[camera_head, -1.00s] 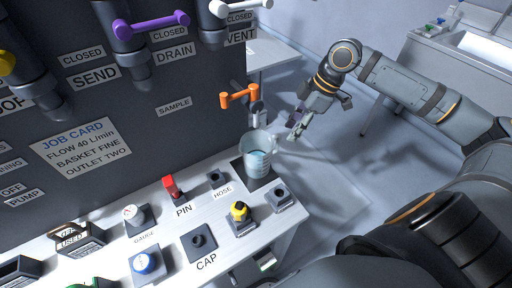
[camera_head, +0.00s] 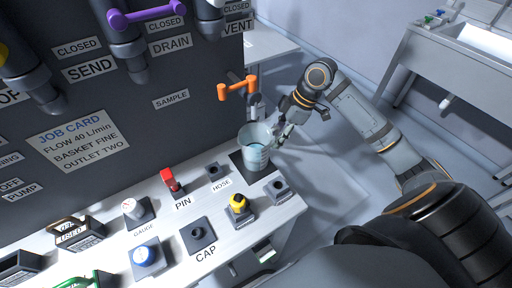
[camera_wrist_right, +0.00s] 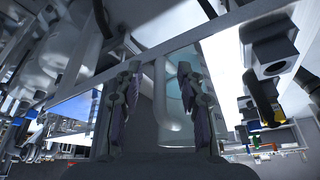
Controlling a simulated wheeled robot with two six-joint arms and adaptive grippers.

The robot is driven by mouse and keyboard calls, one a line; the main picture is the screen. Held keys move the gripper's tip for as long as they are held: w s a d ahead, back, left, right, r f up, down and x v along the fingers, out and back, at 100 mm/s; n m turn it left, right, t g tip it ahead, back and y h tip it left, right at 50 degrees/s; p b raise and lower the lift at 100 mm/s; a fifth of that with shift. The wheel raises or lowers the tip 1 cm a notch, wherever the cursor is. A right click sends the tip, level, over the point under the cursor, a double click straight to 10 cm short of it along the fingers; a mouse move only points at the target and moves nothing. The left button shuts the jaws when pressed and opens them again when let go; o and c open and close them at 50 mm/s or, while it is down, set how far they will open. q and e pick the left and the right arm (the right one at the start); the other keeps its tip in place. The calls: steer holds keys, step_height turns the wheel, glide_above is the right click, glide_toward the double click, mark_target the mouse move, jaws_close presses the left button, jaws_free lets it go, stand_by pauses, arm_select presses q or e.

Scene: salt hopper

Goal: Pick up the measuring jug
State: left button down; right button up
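The measuring jug (camera_head: 254,150) is a clear cup with bluish contents. It stands upright on a dark square pad at the right end of the white bench, below the orange-handled sample tap. My right gripper (camera_head: 281,136) is at the jug's right side. In the right wrist view my right gripper (camera_wrist_right: 160,78) has its two fingers apart, with the jug's handle (camera_wrist_right: 164,118) between them. Gaps show between the fingers and the handle. My left gripper is not in view.
The orange tap handle (camera_head: 238,88) and its spout are just above the jug. A yellow-topped part (camera_head: 239,205), a red pin (camera_head: 170,180) and dark sockets stand on the bench to the left and front. Open floor lies to the right.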

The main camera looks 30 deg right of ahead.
jaws_close()
stand_by(0.4)
